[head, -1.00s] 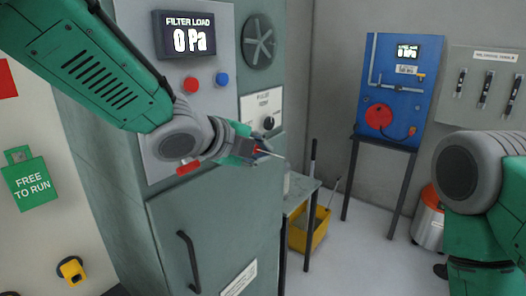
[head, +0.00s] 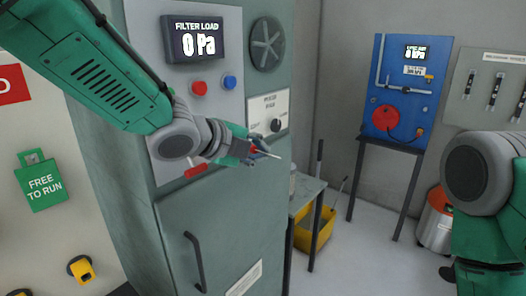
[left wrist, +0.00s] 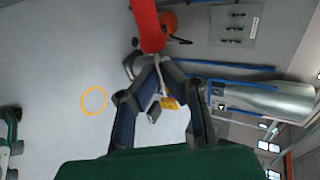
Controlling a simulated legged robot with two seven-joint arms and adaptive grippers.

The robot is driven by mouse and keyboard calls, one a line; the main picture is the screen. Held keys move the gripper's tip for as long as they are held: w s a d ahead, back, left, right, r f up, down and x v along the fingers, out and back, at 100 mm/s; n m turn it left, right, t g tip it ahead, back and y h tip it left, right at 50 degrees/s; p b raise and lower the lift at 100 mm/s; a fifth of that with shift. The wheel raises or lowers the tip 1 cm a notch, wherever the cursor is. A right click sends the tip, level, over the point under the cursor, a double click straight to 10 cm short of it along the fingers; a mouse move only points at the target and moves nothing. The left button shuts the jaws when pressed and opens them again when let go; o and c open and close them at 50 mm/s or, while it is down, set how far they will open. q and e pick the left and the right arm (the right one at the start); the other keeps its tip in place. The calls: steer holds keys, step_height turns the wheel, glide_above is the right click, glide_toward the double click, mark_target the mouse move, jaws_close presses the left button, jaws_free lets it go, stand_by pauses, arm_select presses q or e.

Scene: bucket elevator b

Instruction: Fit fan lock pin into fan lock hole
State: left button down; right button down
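My left gripper (head: 256,151) is in front of the grey-green cabinet (head: 215,225), with its fingers toward the right. It is shut on a small pin (head: 268,153) with red at the fingertips and a thin pale shaft pointing right, clear of any surface. In the left wrist view the fingers (left wrist: 160,68) converge at a red cylinder (left wrist: 147,25) with a pale shaft between them. A round fan (head: 267,45) is high on the cabinet. I cannot make out the fan lock hole. My right arm is at the right edge; its gripper is out of view.
The cabinet has a filter load display (head: 194,38), a red button (head: 199,88), a blue button (head: 229,82) and a black knob (head: 275,125). A small table (head: 305,195) and yellow bucket (head: 318,232) stand beyond. A blue panel (head: 402,88) stands at the back. Floor between is clear.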

arm_select(q)
steer(key=shift+w+a+p, duration=0.65)
steer(key=shift+a, duration=0.25)
steer(key=c, duration=1.8)
jaws_free()
steer(key=shift+o, duration=0.8)
steer(key=shift+w+a, duration=0.1)
steer(key=shift+a, duration=0.05)
steer(key=shift+s+a+r, duration=0.1)
steer(key=shift+s+a, duration=0.05)
steer(key=shift+s, duration=0.05)
steer(key=v, duration=1.1)
steer(key=shift+a, duration=0.3)
